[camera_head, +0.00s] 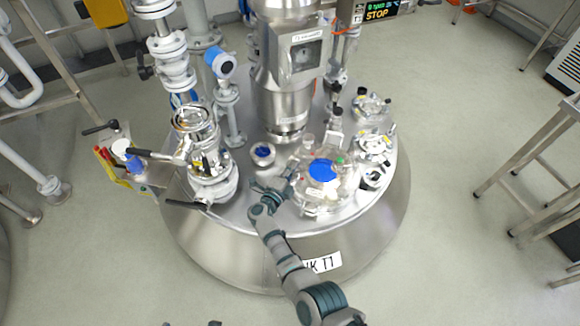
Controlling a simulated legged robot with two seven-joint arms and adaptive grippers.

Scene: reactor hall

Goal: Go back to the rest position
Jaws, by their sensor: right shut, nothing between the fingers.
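My right arm comes in from the bottom of the head view and reaches up over the front of the steel reactor. My right gripper (275,185) is shut and empty. It is above the reactor lid (243,196), between a small port with a blue inside (263,155) and a round hatch with a blue disc (322,171). I cannot tell whether it touches the hatch's edge.
The steel reactor (205,235), labelled T1, fills the middle. A motor column (285,90) rises from its lid. A valve assembly (205,165) with black handles stands at the left. Steel steps (530,165) are at the right. The floor (440,240) right of the reactor is clear.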

